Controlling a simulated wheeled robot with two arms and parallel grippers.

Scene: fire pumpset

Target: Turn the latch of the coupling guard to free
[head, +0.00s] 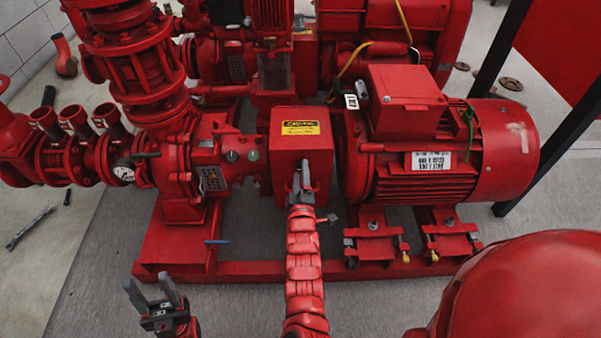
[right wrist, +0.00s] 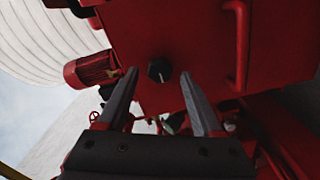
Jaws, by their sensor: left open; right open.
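The coupling guard (head: 285,145) is a red box with a yellow label, between the pump and the motor in the head view. Its latch (right wrist: 159,70) is a round black knob with a small white mark on the red guard face in the right wrist view. My right gripper (head: 303,178) is in front of the guard and hides the latch in the head view. Its two fingers are apart, and the knob appears between the fingertips in the right wrist view; I cannot see contact. My left gripper (head: 155,294) is open and empty at the lower left.
The red motor (head: 505,150) stands right of the guard and the pump (head: 180,165) left of it. A red base frame (head: 250,270) runs beneath them. A red handle (right wrist: 238,45) is right of the latch in the right wrist view. A wrench (head: 30,228) lies on the left floor.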

